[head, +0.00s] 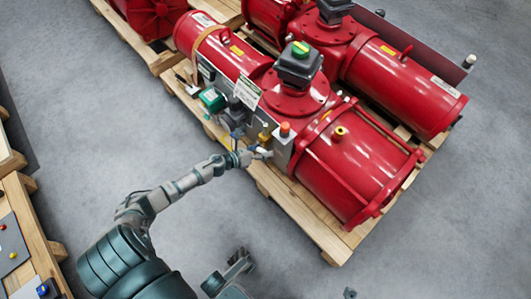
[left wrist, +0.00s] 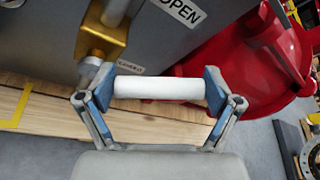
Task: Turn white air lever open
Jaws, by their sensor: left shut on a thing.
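The white air lever (left wrist: 160,88) lies level across the left wrist view, in front of a grey panel. In the head view it is a small white spot (head: 264,153) at the front of the red valve actuator (head: 290,95). My left gripper (left wrist: 158,90) has its blue finger pads at the two ends of the lever and is shut on it. It also shows in the head view (head: 256,154). A brass fitting (left wrist: 102,35) is just behind the lever's left end.
An OPEN label (left wrist: 182,10) is on the grey panel above the lever, with a smaller label (left wrist: 131,68) below. An orange-topped part (head: 285,130) is close to my left gripper. The actuator stands on a wooden pallet (head: 300,217). Grey floor (head: 110,100) is free to the left.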

